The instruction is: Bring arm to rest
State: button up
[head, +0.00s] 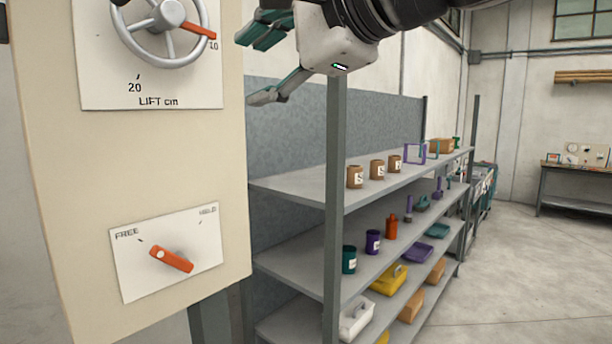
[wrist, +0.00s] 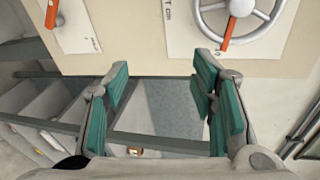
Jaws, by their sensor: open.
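My gripper (head: 258,64) is open and empty at the top of the head view, just right of the cream panel (head: 150,165). In the wrist view my gripper (wrist: 158,82) shows its teal finger pads spread wide, with nothing between them. The grey handwheel (head: 165,25) with an orange handle is on the panel above the "LIFT cm" label, left of my gripper and apart from it. Below it, an orange lever (head: 171,259) sits between the "FREE" and "HOLD" marks, its pointing end unclear. The wheel also shows in the wrist view (wrist: 243,8).
A grey shelf rack (head: 300,190) stands right of the panel, below my gripper, holding cans, bins and boxes. Its front post (head: 335,200) rises close beneath my gripper. A workbench (head: 575,180) stands at the far right. The floor (head: 530,270) right of the rack is clear.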

jog(key=s+d+f+n+g+h, duration=0.1)
jog(key=s+d+f+n+h, duration=0.2)
jog(key=d+f, duration=0.5)
jog(key=s+d+f+n+g+h, duration=0.2)
jog(key=s+d+f+n+h, duration=0.2)
jog(key=f, duration=1)
jog(key=s+d+f+n+g+h, duration=0.2)
jog(key=s+d+f, duration=0.4)
jog(key=d+f, duration=0.4)
jog(key=shift+s+d+f+n+h+b, duration=0.2)
jog(key=shift+d+f+n+h+b, duration=0.15)
jog(key=shift+d+n+h, duration=0.55)
jog(key=shift+d, duration=0.2)
